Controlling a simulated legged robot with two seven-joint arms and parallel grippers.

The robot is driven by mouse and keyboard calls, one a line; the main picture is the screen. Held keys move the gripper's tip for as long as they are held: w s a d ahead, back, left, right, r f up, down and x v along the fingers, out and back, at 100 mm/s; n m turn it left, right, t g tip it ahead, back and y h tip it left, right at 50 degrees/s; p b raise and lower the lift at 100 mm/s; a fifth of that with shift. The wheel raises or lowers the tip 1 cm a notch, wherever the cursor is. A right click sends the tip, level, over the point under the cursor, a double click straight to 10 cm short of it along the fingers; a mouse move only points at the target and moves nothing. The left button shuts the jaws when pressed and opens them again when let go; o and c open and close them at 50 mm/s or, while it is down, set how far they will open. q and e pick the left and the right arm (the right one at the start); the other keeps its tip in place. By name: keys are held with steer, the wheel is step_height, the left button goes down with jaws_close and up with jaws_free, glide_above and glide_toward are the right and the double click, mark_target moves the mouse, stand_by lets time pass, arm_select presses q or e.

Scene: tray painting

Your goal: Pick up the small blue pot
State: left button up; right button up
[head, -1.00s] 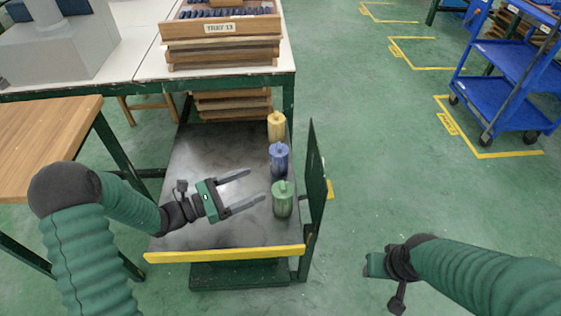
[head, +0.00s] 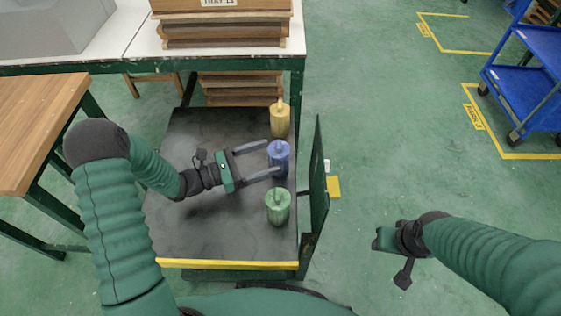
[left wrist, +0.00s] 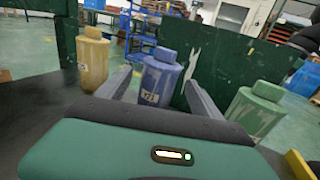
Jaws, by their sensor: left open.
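The small blue pot (head: 279,158) stands upright on the dark cart top, between the yellow pot (head: 280,120) and the green pot (head: 278,206). My left gripper (head: 270,159) is open, with its fingers pointing right at the blue pot. In the left wrist view the blue pot (left wrist: 160,80) stands between the two fingers, with the yellow pot (left wrist: 93,58) to the left and the green pot (left wrist: 256,108) to the right. Whether the fingers touch the blue pot cannot be told. My right gripper (head: 384,240) is over the floor at the right; its jaw state is unclear.
The cart (head: 200,235) has a yellow front edge and an upright dark green panel (head: 316,190) close to the right of the pots. A table with stacked wooden trays (head: 222,30) stands behind. A wooden table (head: 40,125) is at the left. A blue trolley (head: 530,85) stands far right.

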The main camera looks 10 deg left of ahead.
mark_target(270, 166)
arm_select(q)
step_height(270, 166, down, 5)
steer(key=shift+w+r+b, duration=0.1)
steer(key=shift+r+b, duration=0.05)
steer(key=shift+b, duration=0.55)
steer(key=x, duration=0.2)
steer(key=b+x, duration=0.1)
steer(key=x, duration=0.2)
steer(key=b+x, duration=0.1)
steer(key=x, duration=0.1)
steer(key=shift+w+d+r, duration=0.1)
steer(key=shift+d+r, duration=0.2)
steer(key=shift+r, duration=0.1)
arm_select(e)
steer(key=x, duration=0.2)
steer(key=s+x, duration=0.1)
steer(key=x, duration=0.1)
steer(key=shift+f, duration=0.45)
arm_select(q)
steer(key=shift+r, duration=0.15)
steer(key=c, duration=1)
arm_select(e)
steer(key=shift+w, duration=0.1)
